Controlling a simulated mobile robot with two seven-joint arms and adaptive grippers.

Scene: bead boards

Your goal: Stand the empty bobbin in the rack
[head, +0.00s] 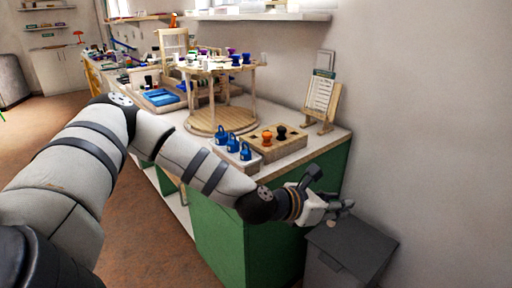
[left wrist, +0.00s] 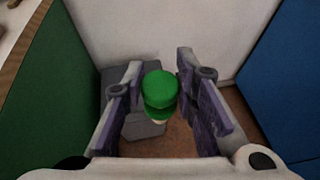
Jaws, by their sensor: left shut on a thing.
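My left gripper (head: 343,207) reaches past the end of the counter, above a grey bin. In the left wrist view, its two fingers stand on either side of a green bobbin-like thing (left wrist: 160,88), which it holds. A pale bit shows beneath the green part; the rest is hidden. In the head view, the held thing is too small to make out. A light wooden block (head: 262,153) on the counter's near end holds an orange-topped and a black-topped peg-like piece; I cannot tell whether it is the rack. My right gripper is not in view.
A grey lidded bin (head: 350,240) stands against the green cabinet (head: 225,235). Blue padlock-shaped things (head: 231,142) stand beside the wooden block. Behind are a round two-tier wooden stand (head: 212,128) with several spools and a leaning sign (head: 321,97). The wall is close on the right.

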